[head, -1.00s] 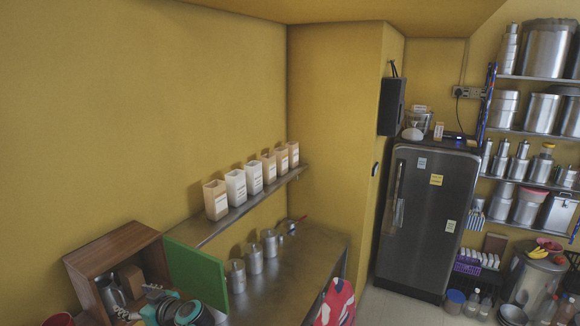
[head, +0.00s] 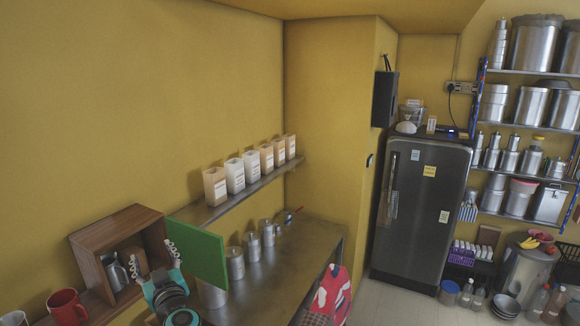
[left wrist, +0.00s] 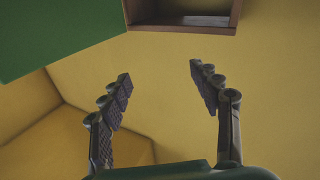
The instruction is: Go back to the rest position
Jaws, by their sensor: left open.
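My left gripper (head: 151,252) is open with its fingers pointing up, in front of the wooden cabinet (head: 112,226). In the left wrist view the gripper (left wrist: 160,74) has wide-apart fingers and nothing between them. The cabinet's edge (left wrist: 180,27) shows at the top of that view. The green door (head: 200,251) stands open to the right of the gripper and also shows in the wrist view (left wrist: 50,35). A metal jug (head: 114,271) stands inside the cabinet, beside a brown item partly behind my fingers. My right gripper is not in view.
Several steel canisters (head: 251,247) stand on the metal counter (head: 290,262) right of the door. A shelf (head: 250,190) above holds several labelled containers. The fridge (head: 420,215) is farther right.

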